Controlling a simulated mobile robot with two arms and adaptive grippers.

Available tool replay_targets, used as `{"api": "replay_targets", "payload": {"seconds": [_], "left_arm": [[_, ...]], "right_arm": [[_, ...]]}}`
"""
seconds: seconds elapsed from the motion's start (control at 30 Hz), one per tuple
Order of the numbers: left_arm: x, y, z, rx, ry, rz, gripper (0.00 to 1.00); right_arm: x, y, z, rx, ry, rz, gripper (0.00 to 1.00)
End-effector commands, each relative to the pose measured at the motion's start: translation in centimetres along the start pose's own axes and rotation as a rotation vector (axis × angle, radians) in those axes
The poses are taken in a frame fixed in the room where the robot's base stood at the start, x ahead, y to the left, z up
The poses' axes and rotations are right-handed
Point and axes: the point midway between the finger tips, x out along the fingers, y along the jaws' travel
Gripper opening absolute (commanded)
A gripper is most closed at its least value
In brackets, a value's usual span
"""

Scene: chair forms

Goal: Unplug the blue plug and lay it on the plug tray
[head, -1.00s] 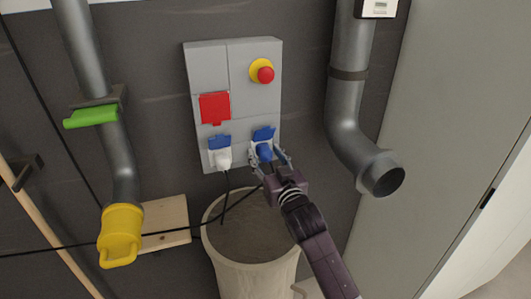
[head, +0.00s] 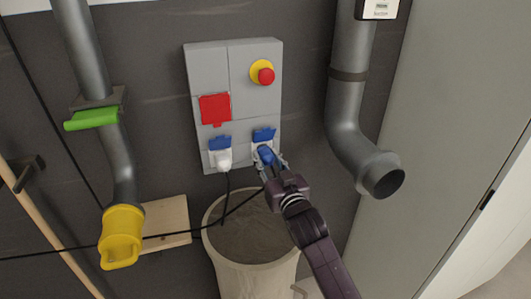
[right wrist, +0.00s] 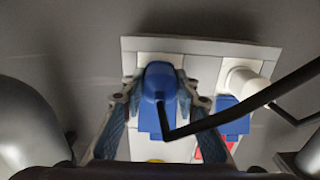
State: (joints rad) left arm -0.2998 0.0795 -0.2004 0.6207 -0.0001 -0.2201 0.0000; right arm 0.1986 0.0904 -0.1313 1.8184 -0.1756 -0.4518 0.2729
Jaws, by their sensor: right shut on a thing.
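The blue plug (head: 266,155) is at the lower right socket of the grey wall panel (head: 207,70), under a raised blue flap (head: 264,134). My right gripper (head: 272,165) is shut on it. In the right wrist view the fingers stand on both sides of the blue plug (right wrist: 159,80), and a black cable (right wrist: 240,112) runs from it to the right. The plug looks slightly tilted; I cannot tell whether its pins are clear of the socket. A pale wooden board (head: 167,217) sits low at the left; I cannot tell whether it is the plug tray. My left gripper is out of view.
A white plug (head: 222,160) sits in the neighbouring socket. A beige bin (head: 262,272) stands below the panel. Grey pipes (head: 345,105) flank the panel, the left one with a yellow end piece (head: 121,237). A black cable hangs across the bin's opening.

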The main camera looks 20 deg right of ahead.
Motion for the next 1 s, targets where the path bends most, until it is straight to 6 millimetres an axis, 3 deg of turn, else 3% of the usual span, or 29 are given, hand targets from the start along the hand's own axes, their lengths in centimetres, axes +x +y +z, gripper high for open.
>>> {"api": "replay_targets", "payload": {"seconds": [1.0], "left_arm": [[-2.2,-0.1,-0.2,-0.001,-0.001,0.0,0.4]], "right_arm": [[-4.1,0.0,-0.2,0.0,0.003,0.0,0.0]]}}
